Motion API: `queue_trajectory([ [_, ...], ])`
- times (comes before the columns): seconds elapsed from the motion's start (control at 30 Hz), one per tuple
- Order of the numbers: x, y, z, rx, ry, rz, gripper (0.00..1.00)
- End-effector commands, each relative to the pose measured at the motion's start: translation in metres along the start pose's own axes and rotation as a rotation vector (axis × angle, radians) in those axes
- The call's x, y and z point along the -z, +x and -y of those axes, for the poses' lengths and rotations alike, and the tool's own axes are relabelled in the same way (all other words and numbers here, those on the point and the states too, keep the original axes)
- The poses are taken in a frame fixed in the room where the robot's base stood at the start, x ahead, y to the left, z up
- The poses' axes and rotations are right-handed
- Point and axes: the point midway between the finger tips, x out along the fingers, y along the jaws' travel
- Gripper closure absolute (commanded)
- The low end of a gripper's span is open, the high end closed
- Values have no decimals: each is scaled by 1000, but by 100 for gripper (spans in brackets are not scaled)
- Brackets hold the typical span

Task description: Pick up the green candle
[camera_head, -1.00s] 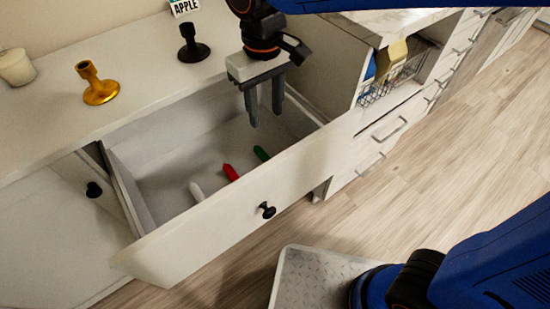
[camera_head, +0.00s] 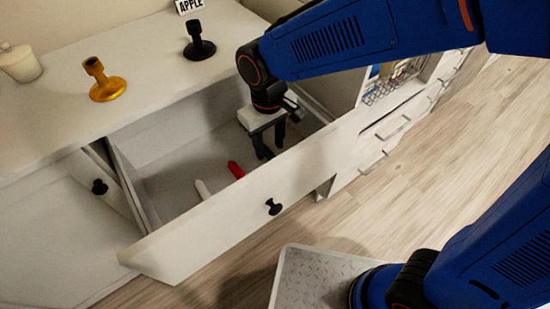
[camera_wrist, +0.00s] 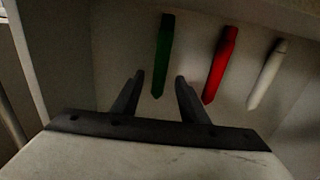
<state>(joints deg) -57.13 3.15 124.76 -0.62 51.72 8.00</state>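The green candle (camera_wrist: 163,55) lies on the drawer floor in the wrist view, its pointed end toward my gripper. In the head view it is hidden behind my gripper. My gripper (camera_wrist: 158,85) is open and empty, with its two fingers apart and the green candle's tip showing between them; whether they are at its height I cannot tell. In the head view my gripper (camera_head: 268,150) points down inside the open drawer (camera_head: 200,235). A red candle (camera_wrist: 220,65) and a white candle (camera_wrist: 267,74) lie to the right of the green one in the wrist view.
A gold candle holder (camera_head: 106,88) and a black candle holder (camera_head: 199,48) stand on the white top (camera_head: 60,115), with a pale jar (camera_head: 20,63) at its left. The drawer's walls enclose my gripper. A wire basket (camera_head: 385,85) sits on the right shelf.

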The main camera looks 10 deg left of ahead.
Motion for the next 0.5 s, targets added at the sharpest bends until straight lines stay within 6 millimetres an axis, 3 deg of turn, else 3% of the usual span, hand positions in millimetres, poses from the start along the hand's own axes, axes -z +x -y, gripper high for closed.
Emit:
queue_trajectory([
  [0.2,0,23,0,0,0,1,60],
  [0.47,0,25,0,0,0,0,60],
  [0.5,0,25,0,0,0,0,65],
])
